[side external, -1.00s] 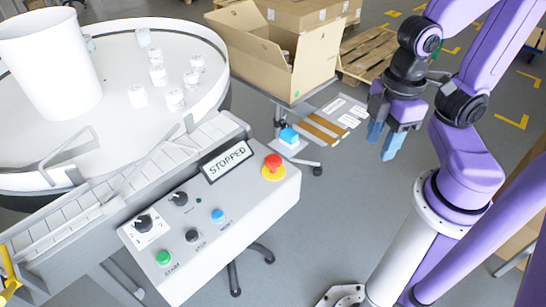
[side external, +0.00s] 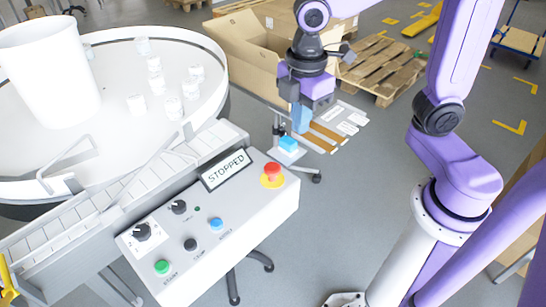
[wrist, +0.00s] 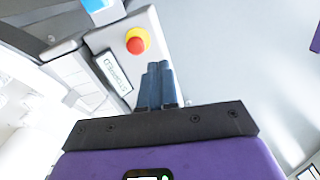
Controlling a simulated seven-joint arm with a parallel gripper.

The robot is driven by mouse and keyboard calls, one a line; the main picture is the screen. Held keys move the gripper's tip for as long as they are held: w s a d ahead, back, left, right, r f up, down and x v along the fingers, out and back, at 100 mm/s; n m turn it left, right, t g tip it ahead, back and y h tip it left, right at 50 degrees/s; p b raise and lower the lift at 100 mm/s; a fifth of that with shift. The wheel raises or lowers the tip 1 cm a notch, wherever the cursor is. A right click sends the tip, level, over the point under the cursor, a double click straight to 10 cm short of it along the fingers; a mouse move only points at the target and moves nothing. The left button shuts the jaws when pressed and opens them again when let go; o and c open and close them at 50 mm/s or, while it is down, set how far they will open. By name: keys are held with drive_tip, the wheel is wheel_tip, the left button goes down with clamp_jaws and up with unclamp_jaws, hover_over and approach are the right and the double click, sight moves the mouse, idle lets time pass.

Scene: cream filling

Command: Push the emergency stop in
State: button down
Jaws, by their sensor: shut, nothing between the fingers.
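The emergency stop is a red mushroom button (side external: 272,170) on a yellow base, at the far right corner of the white control panel (side external: 240,240). It also shows in the wrist view (wrist: 137,42), just beyond and left of my fingertips. My gripper (side external: 302,122) is shut and empty, with its blue fingers together. In the side view it hangs behind and to the right of the button, above it and apart from it. The fingers also show in the wrist view (wrist: 157,75). The display (side external: 226,168) reads STOPPED.
The panel also carries a green button (side external: 162,267), a blue button (side external: 216,223), a black button (side external: 191,244) and dark knobs (side external: 142,231). A small blue-topped box (side external: 288,144) stands behind the panel. A cardboard box (side external: 245,60) and a round table with jars (side external: 115,110) are further back.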

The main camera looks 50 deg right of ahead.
drive_tip(key=n, duration=0.2)
hover_over(274, 168)
drive_tip(key=shift+a+r, duration=0.1)
drive_tip(key=shift+r, duration=0.15)
wheel_tip(274, 168, down, 14)
drive_tip(key=shift+w, duration=0.1)
idle(0.6)
drive_tip(key=shift+f, duration=1.2)
wheel_tip(274, 168, up, 14)
drive_tip(key=shift+r, duration=0.25)
